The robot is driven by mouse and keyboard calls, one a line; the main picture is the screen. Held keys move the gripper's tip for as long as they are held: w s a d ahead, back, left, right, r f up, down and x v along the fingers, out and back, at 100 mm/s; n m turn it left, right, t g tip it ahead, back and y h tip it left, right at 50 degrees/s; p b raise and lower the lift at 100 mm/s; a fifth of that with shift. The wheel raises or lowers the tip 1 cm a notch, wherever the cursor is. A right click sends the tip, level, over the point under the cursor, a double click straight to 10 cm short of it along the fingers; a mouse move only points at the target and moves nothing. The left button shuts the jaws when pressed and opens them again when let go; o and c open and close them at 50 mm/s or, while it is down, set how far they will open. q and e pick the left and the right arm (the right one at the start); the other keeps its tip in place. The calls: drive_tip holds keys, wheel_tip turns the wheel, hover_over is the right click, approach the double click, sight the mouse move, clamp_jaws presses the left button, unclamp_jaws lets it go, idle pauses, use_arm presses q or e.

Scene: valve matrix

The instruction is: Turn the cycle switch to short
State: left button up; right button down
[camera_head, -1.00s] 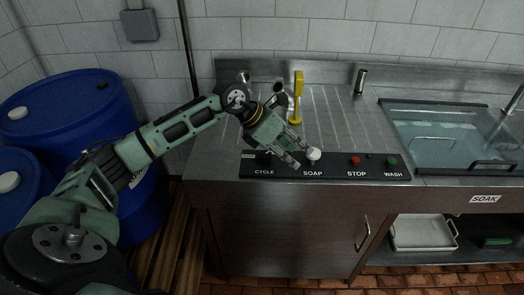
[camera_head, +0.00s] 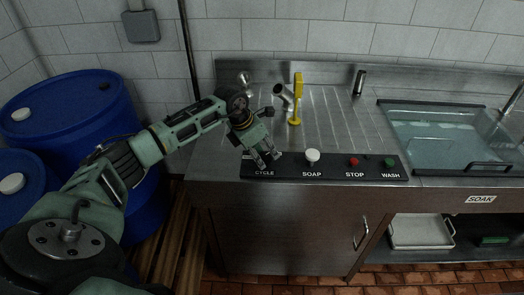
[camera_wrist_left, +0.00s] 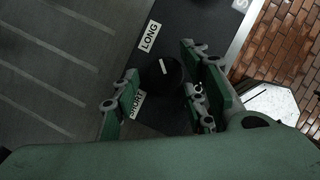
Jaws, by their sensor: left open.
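The cycle switch (camera_wrist_left: 162,76) is a round black knob with a white mark on its upper part, in the left wrist view. The LONG label (camera_wrist_left: 149,37) lies above and left of it, and the SHORT label (camera_wrist_left: 137,104) below and left, partly covered by a finger. My left gripper (camera_wrist_left: 162,70) is open, with one finger on each side of the knob; contact cannot be told. In the head view my left gripper (camera_head: 264,163) is over the CYCLE end of the black control panel (camera_head: 333,168), hiding the knob. My right gripper is not in view.
The white soap knob (camera_head: 312,156), red stop button (camera_head: 353,161) and green wash button (camera_head: 390,162) sit to the right on the panel. A yellow-handled fixture (camera_head: 297,98) stands behind. Blue barrels (camera_head: 70,115) are at left, and a water-filled sink (camera_head: 440,135) is at right.

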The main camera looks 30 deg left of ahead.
use_arm(q)
drive_tip(key=shift+r, duration=0.15)
drive_tip(key=c, duration=1)
